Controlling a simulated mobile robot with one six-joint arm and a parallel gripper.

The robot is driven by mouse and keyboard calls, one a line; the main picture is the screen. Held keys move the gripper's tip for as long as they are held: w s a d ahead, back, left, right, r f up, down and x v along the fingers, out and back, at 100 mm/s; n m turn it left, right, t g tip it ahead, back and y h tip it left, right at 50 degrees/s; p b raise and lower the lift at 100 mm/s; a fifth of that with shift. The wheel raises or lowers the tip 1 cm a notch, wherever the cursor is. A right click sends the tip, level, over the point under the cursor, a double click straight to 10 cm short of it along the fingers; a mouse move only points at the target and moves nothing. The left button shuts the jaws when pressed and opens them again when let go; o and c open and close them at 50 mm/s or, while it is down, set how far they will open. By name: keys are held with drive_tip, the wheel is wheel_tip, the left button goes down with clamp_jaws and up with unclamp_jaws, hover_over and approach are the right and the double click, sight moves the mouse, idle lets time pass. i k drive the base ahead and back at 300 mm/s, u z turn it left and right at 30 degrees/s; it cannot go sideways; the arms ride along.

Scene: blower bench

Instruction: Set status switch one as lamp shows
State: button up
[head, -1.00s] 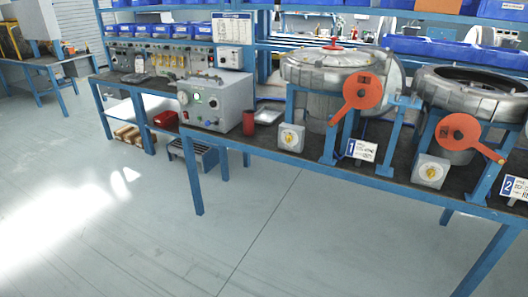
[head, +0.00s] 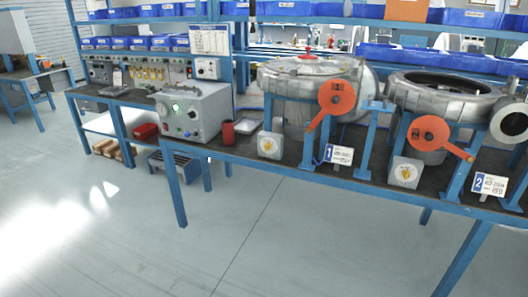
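Status switch one is a small pale box with a yellow knob (head: 268,146) on the bench front, left of the number 1 card (head: 339,154). The knob's setting is too small to read. A similar switch box (head: 405,172) stands by the number 2 card (head: 489,186). A grey control box (head: 194,112) to the left carries a gauge and a small green light (head: 175,107); I cannot tell which lamp belongs to switch one. My gripper is not in view.
Blower one (head: 305,75) and blower two (head: 442,95) stand on the blue-legged bench, each with an orange-red disc lever in front. A red cup (head: 228,132) stands beside the control box. The floor (head: 130,240) before the bench is clear. A blue step (head: 170,170) sits below.

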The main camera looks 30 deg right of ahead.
sight(267, 146)
drive_tip(key=u, duration=0.4)
drive_tip(key=i, duration=0.9)
drive_tip(key=u, duration=0.25)
drive_tip(key=k, duration=0.9)
drive_tip(key=z, duration=0.15)
drive_tip(key=i, duration=0.65)
drive_tip(key=u, duration=0.05)
